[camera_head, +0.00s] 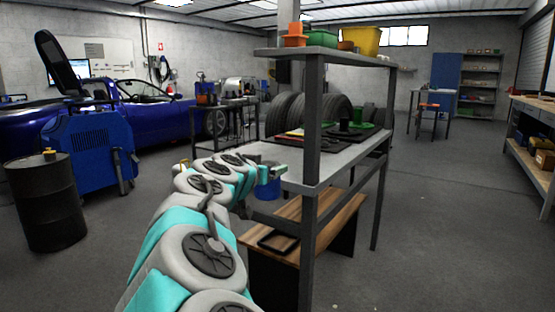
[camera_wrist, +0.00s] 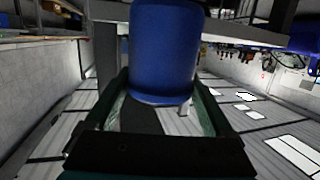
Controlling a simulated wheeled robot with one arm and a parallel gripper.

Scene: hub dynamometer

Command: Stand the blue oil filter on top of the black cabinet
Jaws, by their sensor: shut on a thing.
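The blue oil filter (camera_wrist: 163,50) fills the upper middle of the wrist view, between the two fingers of my gripper (camera_wrist: 160,88), which is shut on it. In the head view the filter (camera_head: 267,188) shows as a small blue shape below my gripper (camera_head: 268,174), close to the grey shelf's left edge. Below and in front stands a low black-sided unit (camera_head: 272,280) with a wooden top, partly behind my arm and a shelf post. It may be the black cabinet; I cannot tell for sure. The filter is above and apart from its top.
A grey shelf rack (camera_head: 307,180) with dark posts stands close to my arm. Its upper shelf holds coloured bins (camera_head: 362,41). A dark tray (camera_head: 278,243) lies on the wooden top. A black drum (camera_head: 48,203) and a blue machine (camera_head: 85,152) stand left. The right floor is free.

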